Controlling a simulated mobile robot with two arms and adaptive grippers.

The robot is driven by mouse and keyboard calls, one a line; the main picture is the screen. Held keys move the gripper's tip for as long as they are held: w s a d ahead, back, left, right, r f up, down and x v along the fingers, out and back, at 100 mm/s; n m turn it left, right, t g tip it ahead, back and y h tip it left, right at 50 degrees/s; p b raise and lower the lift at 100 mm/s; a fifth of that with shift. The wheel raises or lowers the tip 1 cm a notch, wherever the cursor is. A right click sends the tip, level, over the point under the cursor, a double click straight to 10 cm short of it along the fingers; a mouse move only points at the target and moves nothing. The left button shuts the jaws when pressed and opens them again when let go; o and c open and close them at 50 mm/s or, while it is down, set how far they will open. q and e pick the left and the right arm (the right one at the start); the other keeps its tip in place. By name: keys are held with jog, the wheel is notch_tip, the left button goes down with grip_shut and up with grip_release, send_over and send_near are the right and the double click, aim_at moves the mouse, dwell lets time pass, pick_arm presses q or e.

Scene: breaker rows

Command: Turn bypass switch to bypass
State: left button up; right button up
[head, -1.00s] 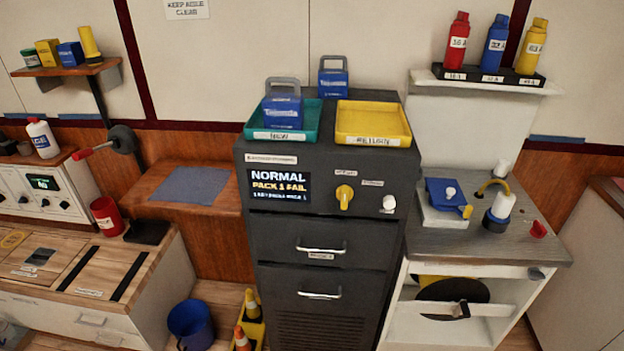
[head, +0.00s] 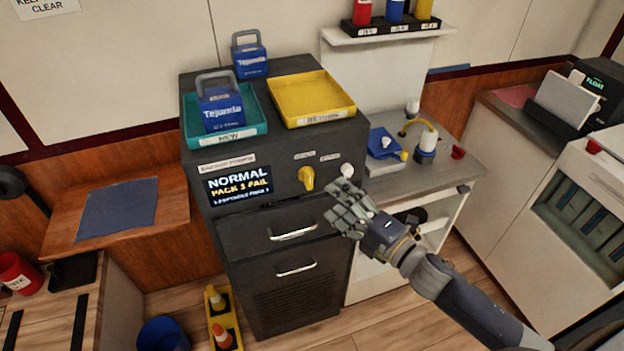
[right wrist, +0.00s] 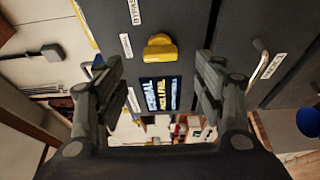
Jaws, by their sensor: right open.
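The yellow bypass switch (head: 307,178) is a knob on the front of the dark cabinet (head: 290,245), right of a display (head: 238,186) reading NORMAL, PACK 1 FAIL. In the head view its handle points roughly up and down. It also shows in the right wrist view (right wrist: 160,48), ahead of and between the fingers. My right gripper (head: 345,208) is in front of the cabinet, just below and right of the switch, apart from it. Its fingers are spread and empty in the right wrist view (right wrist: 158,85). My left gripper is in neither view.
A white knob (head: 347,170) sits right of the switch. Drawer handles (head: 293,232) stick out below. A teal tray (head: 250,130) with a blue pack and a yellow tray (head: 315,98) stand on top. A side counter (head: 455,178) holds parts at right.

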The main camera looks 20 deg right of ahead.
aim_at(312, 183)
jog(key=p+x, duration=0.1)
jog(key=x, duration=0.6)
jog(key=shift+s+a+r+p, duration=0.1)
jog(key=shift+p, duration=0.3)
jog(key=shift+w+a, duration=0.3)
jog(key=shift+w, duration=0.3)
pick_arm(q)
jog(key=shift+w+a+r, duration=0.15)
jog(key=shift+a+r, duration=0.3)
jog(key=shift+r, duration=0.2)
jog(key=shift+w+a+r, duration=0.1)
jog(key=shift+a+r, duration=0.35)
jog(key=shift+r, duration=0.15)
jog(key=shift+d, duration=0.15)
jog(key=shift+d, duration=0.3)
pick_arm(e)
jog(key=c, duration=1.1)
